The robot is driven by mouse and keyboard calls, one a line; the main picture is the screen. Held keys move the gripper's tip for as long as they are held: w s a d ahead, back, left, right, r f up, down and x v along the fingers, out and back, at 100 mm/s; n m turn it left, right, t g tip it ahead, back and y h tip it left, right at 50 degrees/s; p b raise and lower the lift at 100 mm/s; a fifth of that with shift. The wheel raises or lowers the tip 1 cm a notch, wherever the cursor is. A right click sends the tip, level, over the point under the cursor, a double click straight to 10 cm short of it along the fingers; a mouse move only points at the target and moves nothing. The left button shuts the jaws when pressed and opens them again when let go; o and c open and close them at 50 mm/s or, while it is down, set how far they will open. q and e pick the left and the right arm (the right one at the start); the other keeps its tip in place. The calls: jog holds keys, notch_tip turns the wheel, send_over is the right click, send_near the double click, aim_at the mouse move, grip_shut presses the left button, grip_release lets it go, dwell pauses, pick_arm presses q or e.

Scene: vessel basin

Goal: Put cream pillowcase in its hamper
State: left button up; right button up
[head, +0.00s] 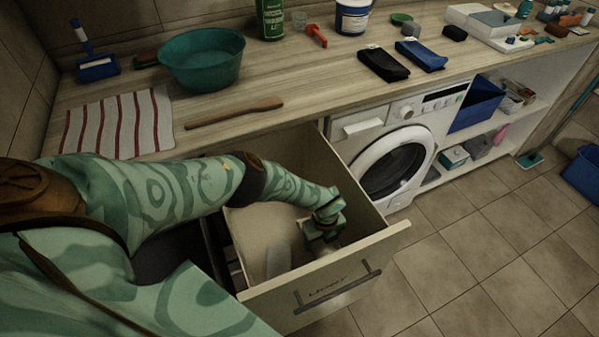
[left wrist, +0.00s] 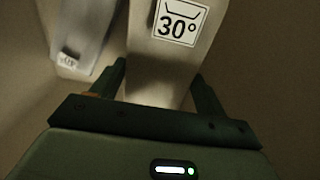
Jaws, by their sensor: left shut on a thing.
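My left gripper (head: 323,236) reaches down into an open pull-out drawer hamper (head: 335,290) under the counter. In the left wrist view my left gripper (left wrist: 159,76) is shut on a pale cream folded cloth (left wrist: 152,62), which looks like the cream pillowcase. The cloth has a white "30°" wash label facing the camera. A grey-white cloth (left wrist: 78,28) with a small tag lies left of it, apart from the fingers. It also shows in the head view as a grey cloth (head: 278,258) inside the drawer. The writing on the drawer front is hard to read. My right gripper is not in view.
On the counter are a striped towel (head: 120,124), a wooden stick (head: 234,113), a teal basin (head: 203,62) and dark folded cloths (head: 384,64). A washing machine (head: 393,162) stands right of the drawer. The drawer walls surround my left gripper.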

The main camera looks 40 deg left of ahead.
pick_arm(q)
notch_tip(320, 180, down, 10)
jog(key=b, duration=0.7)
jog(key=shift+s, duration=0.1)
jog(key=shift+c, duration=0.6)
jog(key=shift+r, duration=0.2)
jog(key=shift+f, duration=0.15)
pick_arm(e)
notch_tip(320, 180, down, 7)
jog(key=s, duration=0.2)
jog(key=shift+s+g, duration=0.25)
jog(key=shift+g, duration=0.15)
pick_arm(q)
jog(key=o, duration=1.4)
jog(key=shift+c, duration=0.2)
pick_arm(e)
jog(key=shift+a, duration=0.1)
pick_arm(q)
notch_tip(320, 180, up, 12)
jog(key=p, duration=0.9)
jog(key=shift+r, duration=0.25)
jog(key=shift+f, duration=0.1)
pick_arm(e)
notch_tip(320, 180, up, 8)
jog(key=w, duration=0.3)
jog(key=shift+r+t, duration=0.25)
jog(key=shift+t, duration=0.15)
